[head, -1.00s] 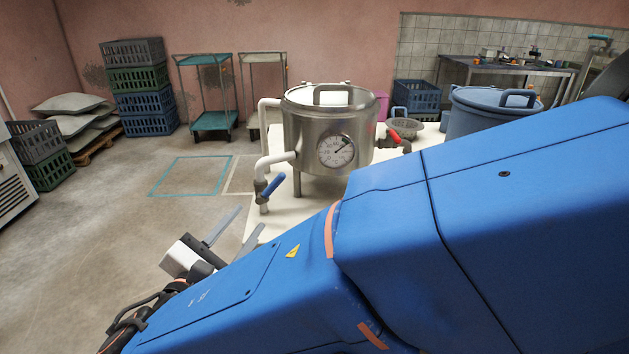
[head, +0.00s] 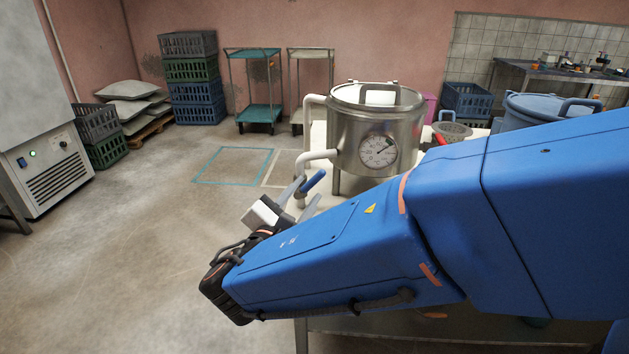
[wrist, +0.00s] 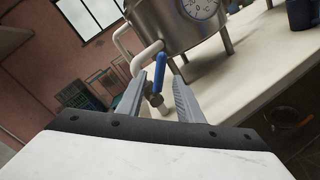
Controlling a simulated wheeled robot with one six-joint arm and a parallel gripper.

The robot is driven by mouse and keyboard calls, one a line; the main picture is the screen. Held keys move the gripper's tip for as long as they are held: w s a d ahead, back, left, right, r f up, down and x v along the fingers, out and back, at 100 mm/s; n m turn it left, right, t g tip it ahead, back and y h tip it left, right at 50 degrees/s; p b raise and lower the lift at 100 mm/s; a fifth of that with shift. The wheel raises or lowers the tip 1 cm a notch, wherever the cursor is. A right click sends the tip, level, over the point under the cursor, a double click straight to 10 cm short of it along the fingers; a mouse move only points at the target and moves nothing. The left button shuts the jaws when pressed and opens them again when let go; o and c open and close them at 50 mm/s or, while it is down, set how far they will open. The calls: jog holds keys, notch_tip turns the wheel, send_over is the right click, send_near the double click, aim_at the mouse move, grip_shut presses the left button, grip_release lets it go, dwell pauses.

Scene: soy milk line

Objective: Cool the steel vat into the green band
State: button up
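The steel vat (head: 376,125) stands on a pale table, with a lid and a round dial (head: 379,151) on its front. The dial's needle and any green band are too small to read. A white pipe on its left side ends in a valve with a blue handle (head: 313,182), which also shows in the wrist view (wrist: 158,73). My gripper (wrist: 160,88) is open. In the wrist view the blue handle appears between its fingertips; I cannot tell whether they touch it.
A white machine (head: 42,135) is at left. Stacked crates (head: 196,75), sacks and trolleys (head: 255,85) line the back wall. The floor at left is clear.

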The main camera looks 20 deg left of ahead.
aim_at(313, 183)
jog(key=w, duration=0.6)
jog(key=shift+w, duration=0.25)
grip_shut()
